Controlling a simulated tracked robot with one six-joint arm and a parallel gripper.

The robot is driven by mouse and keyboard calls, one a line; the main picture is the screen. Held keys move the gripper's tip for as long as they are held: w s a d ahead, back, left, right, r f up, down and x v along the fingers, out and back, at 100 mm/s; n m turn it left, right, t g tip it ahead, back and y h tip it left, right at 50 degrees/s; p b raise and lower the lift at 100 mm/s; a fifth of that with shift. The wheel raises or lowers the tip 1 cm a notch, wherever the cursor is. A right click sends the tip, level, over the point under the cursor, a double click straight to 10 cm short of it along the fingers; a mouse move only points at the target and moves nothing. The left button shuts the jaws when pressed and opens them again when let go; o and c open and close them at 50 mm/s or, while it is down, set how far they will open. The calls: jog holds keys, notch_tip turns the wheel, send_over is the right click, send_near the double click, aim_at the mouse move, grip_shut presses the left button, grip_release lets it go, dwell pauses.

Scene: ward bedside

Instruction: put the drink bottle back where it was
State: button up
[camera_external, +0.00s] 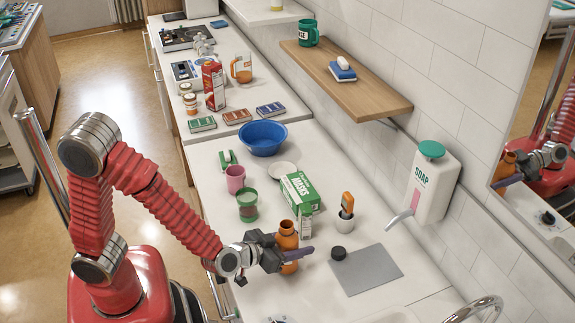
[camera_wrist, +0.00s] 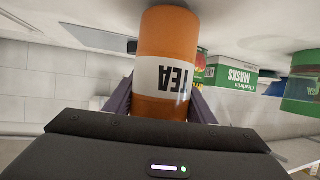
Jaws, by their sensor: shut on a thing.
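The drink bottle (camera_external: 288,238) is orange with an open neck and no cap on it. In the wrist view the bottle (camera_wrist: 165,48) shows a white label reading TEA, upside down in the picture. A small black cap (camera_external: 338,253) lies on the grey mat (camera_external: 368,272) to the right.
A green jar (camera_external: 247,206), pink cup (camera_external: 235,178) and blue bowl (camera_external: 262,138) stand farther back. A white pot (camera_external: 343,220) holds an orange-topped thermometer. The mat's right part is clear.

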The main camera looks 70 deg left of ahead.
aim_at(287, 247)
jog(key=shift+f, duration=0.35)
jog(key=shift+f, duration=0.1)
jog(key=o, duration=1.3)
jog(key=shift+c, duration=0.2)
jog(key=shift+s+d+r, duration=0.15)
jog(key=shift+s+r, duration=0.2)
jog(key=shift+s, duration=0.05)
jog(key=v, duration=0.6)
jog(key=shift+s, duration=0.3)
jog(key=shift+r, duration=0.1)
